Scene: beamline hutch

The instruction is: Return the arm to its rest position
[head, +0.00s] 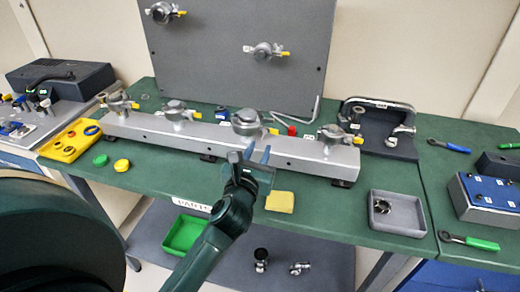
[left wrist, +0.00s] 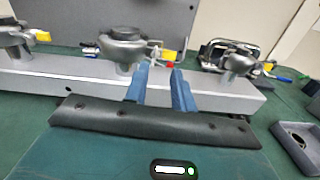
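My left gripper (head: 258,153) is in the middle of the head view, in front of the long silver rail (head: 285,150) on the green bench. Its two blue fingers stand apart with nothing held between them. In the left wrist view the fingers (left wrist: 160,78) point at the rail (left wrist: 60,80), below a metal clamp fitting (left wrist: 125,48); I cannot tell whether they touch the rail. My left forearm comes up from the bottom of the head view. My right gripper is not in view.
The rail carries several clamp fittings (head: 246,122). A yellow pad (head: 280,201), a grey tray (head: 398,227) and a yellow tray (head: 70,152) lie on the bench (head: 340,205). A dark panel (head: 235,85) stands behind. A green bin (head: 183,233) sits on the lower shelf.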

